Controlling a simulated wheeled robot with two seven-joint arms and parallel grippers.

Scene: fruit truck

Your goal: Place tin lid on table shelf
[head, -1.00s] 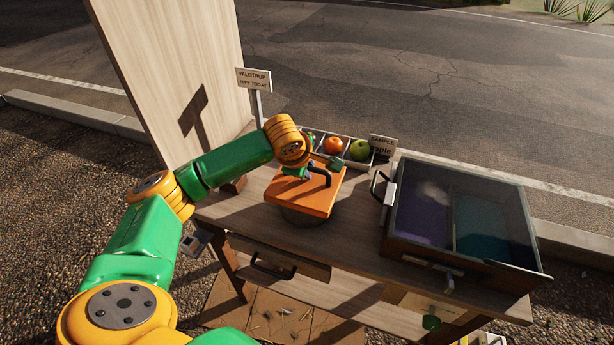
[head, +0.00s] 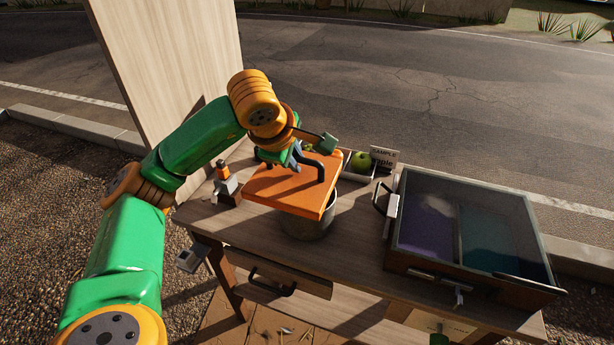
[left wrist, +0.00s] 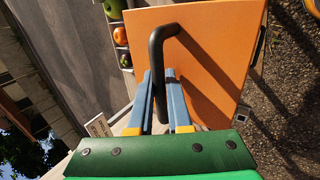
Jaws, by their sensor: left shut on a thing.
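My left gripper (head: 300,156) is shut on the dark handle of the orange square tin lid (head: 290,196). In the left wrist view its blue fingers (left wrist: 160,92) close around the black handle (left wrist: 157,48), and the lid (left wrist: 215,50) fills the upper middle. The lid is held tilted, raised above the round grey tin (head: 308,229) on the wooden table top (head: 345,250). The lid hides the tin's mouth. My right gripper is not seen. The table's lower shelf is mostly hidden below the table top.
An open drawer-like box (head: 480,235) with purple and teal compartments stands on the right. A sample fruit tray with a green apple (head: 361,160) and sign (head: 383,157) is behind the lid. A tall wooden panel (head: 165,65) rises back left. Some table top between tin and box is bare.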

